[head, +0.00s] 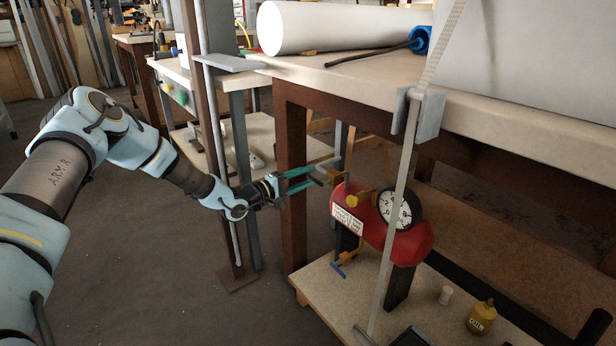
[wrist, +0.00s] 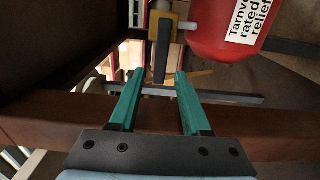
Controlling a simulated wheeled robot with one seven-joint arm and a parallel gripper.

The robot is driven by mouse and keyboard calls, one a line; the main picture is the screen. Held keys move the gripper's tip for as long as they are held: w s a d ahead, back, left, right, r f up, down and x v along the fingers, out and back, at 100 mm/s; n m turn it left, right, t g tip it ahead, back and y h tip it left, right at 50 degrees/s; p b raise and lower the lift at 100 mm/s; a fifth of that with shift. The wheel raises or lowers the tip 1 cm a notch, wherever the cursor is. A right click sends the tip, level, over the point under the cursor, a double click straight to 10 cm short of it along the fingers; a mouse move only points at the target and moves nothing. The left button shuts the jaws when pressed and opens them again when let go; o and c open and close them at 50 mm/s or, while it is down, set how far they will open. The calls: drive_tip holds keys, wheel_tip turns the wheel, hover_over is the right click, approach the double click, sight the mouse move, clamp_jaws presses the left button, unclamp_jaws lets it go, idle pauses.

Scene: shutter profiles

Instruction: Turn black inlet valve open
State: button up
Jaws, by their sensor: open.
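The red tank (head: 375,222) stands on black legs on the low shelf, with a white label and a round gauge (head: 397,208). At its left end is a brass inlet valve (head: 338,178) with a black lever. In the wrist view the valve's black lever (wrist: 161,55) hangs down from the brass body, its end between the fingertips in the picture. My gripper (head: 314,177) has teal fingers and is open at the left of the valve; it also shows in the wrist view (wrist: 158,76). I cannot tell whether a finger touches the lever.
A second brass valve with a blue handle (head: 341,267) sits below the tank. The brown table leg (head: 292,170) stands close behind my gripper. A grey strap (head: 405,170) crosses in front of the tank.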

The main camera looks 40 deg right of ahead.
drive_tip(key=a+p, duration=0.1)
drive_tip(key=a, duration=0.8)
drive_tip(key=shift+w+a, duration=0.25)
drive_tip(key=shift+w, duration=0.05)
drive_tip(key=w+a+r+m+t+y, duration=0.1)
drive_tip(key=w+a+t+y, duration=0.35)
drive_tip(key=a, duration=0.85)
drive_tip(key=w+a+r+m+t+y, duration=0.15)
drive_tip(key=w+a+y, duration=0.5)
drive_tip(key=a, duration=0.65)
drive_tip(key=s+a+r+y, duration=0.3)
drive_tip(key=s+a, duration=0.1)
drive_tip(key=a, duration=0.3)
drive_tip(key=s+a+r+y, duration=0.2)
drive_tip(key=s+a+y, duration=0.1)
drive_tip(key=a, duration=0.4)
drive_tip(key=s+a+r+n+g, duration=0.1)
drive_tip(key=s+a+r+g, duration=0.1)
drive_tip(key=s+a, duration=0.3)
drive_tip(key=s+a+r+n+g, duration=0.1)
drive_tip(key=s+a+r, duration=0.15)
drive_tip(key=s, duration=0.55)
wheel_tip(320, 180, up, 28)
drive_tip(key=p, duration=2.8)
drive_tip(key=shift+w+f+y, duration=0.25)
drive_tip(key=shift+w+y, duration=0.1)
drive_tip(key=shift+y, duration=0.05)
